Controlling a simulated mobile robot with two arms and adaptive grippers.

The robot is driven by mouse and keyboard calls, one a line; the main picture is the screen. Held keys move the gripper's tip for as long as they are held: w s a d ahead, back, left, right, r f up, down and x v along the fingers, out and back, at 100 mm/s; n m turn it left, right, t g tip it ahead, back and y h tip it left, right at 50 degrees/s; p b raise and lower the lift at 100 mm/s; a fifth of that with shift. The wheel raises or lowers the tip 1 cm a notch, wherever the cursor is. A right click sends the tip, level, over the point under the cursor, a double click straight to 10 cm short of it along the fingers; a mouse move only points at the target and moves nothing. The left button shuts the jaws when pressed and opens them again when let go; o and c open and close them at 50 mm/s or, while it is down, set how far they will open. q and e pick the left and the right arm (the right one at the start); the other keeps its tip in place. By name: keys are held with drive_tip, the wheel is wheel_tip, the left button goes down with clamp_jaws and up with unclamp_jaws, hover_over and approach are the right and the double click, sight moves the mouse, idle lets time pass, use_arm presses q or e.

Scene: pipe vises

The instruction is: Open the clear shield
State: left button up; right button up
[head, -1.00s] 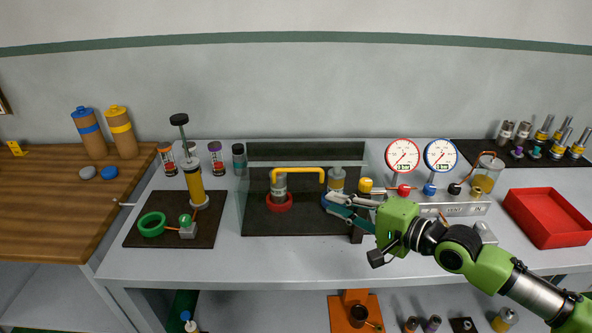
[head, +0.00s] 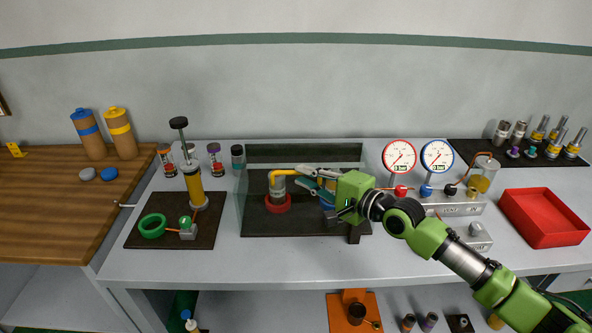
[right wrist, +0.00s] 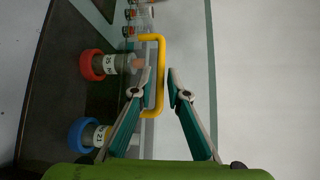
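The clear shield (head: 243,195) stands at the middle of the bench over a dark mat, and looks closed. Its yellow bar handle (head: 283,172) also shows in the right wrist view (right wrist: 160,82). Behind the clear panel are pipe vises with a red ring (head: 278,204) and a blue ring (right wrist: 82,134). My right gripper (head: 300,177) is at the right part of the handle, which hides behind its fingers. In the right wrist view the fingers (right wrist: 160,82) are apart, one on each side of the bar, with a gap on at least the right side. My left gripper is not in view.
Two gauges, red-rimmed (head: 400,156) and blue-rimmed (head: 438,156), stand right of the shield. A red tray (head: 546,230) is at the far right. A hand pump (head: 194,186) stands on a dark mat to the left. The bench front is mostly clear.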

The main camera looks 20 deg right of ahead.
drive_tip(key=shift+x, duration=1.8)
clamp_jaws()
